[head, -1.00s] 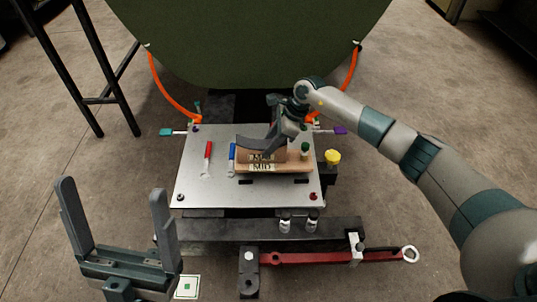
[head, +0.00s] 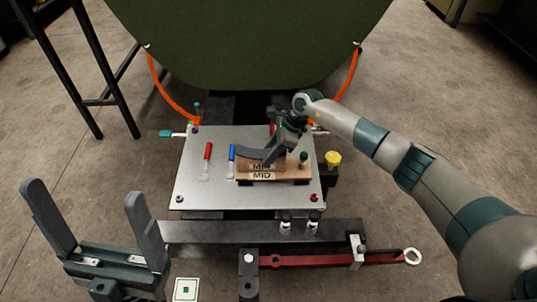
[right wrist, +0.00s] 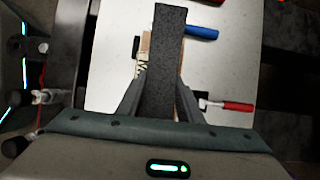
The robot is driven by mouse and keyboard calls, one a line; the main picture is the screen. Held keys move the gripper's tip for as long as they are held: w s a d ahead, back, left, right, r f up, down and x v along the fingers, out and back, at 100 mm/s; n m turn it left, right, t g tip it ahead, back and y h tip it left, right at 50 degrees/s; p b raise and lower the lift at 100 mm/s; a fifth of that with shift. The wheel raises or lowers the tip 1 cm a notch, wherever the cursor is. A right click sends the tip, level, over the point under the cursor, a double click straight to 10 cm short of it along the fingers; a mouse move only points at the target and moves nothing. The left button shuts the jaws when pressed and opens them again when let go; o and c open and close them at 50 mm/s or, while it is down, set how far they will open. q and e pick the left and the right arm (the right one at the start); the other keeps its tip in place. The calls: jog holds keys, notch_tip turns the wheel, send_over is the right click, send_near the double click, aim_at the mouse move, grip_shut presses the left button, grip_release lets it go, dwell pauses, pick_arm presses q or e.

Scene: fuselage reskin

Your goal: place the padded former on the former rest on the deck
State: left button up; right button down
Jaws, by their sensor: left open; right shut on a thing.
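The padded former (head: 258,154) is a dark, curved, rough-surfaced piece, shown as a dark bar in the right wrist view (right wrist: 168,50). My right gripper (head: 285,143) is shut on it, with a finger on each side in the wrist view. The former is at a wooden block marked MID (head: 290,173), which looks like the former rest. I cannot tell whether the former touches the wood or hangs just above it. The wood's edge shows beside the former in the wrist view (right wrist: 145,45). My left gripper (head: 88,205) is open and empty at the lower left.
The grey deck plate (head: 205,190) carries a red-handled tool (head: 208,152) and a blue-handled tool (head: 232,153) left of the wood. A green-capped item (head: 304,158) stands at the wood's right end. A yellow knob (head: 333,158) is right of the plate. The green fuselage (head: 250,45) is behind.

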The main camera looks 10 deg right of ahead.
jog(key=c, duration=1.3)
grip_release()
jog(key=shift+o, duration=0.2)
